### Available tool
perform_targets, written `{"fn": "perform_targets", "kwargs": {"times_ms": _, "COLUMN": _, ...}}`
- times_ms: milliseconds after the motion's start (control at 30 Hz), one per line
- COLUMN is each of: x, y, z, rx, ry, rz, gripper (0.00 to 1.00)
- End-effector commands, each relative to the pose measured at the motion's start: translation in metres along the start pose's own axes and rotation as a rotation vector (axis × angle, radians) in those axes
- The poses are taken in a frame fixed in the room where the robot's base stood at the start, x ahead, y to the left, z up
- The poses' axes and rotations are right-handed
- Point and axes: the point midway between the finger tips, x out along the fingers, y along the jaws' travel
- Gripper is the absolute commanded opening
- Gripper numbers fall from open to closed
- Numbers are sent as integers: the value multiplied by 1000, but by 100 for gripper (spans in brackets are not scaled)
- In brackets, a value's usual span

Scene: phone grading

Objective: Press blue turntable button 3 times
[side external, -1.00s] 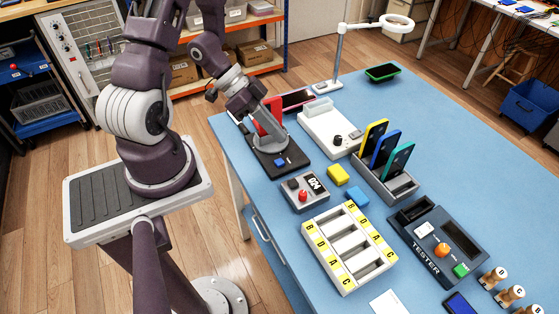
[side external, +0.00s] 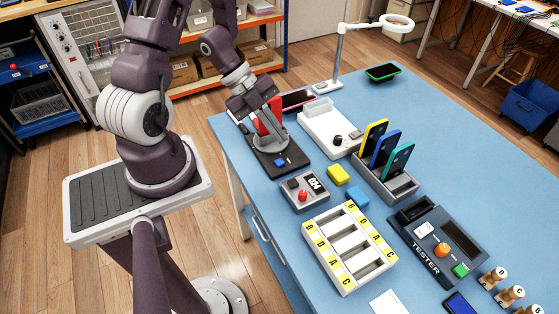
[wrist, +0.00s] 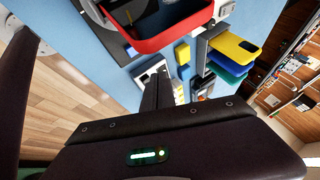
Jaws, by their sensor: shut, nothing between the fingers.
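The turntable's black base (side external: 264,158) is at the table's near left edge in the side view. Its blue button (side external: 280,163) is on the base's front part. A red phone-like piece (side external: 275,108) stands on the turntable's grey disc, partly hidden by my gripper. My gripper (side external: 271,128) is shut and empty, pointing down over the turntable, behind and above the button. I cannot tell its exact height.
A grey box with a red button (side external: 303,196) stands in front of the turntable. Yellow (side external: 338,175) and blue blocks lie to its right. A phone rack (side external: 400,188), a lettered tray (side external: 318,228) and a tester (side external: 440,240) stand farther right. The table's back right is clear.

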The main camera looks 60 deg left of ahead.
Motion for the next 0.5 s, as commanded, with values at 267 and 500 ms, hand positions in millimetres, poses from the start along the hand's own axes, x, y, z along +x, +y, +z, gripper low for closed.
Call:
{"fn": "perform_targets", "kwargs": {"times_ms": 267, "x": 32, "y": 17, "z": 17, "rx": -4, "ry": 2, "rz": 1, "gripper": 0}}
{"fn": "perform_targets", "kwargs": {"times_ms": 500, "x": 44, "y": 24, "z": 24, "rx": -2, "ry": 0, "rz": 0, "gripper": 0}}
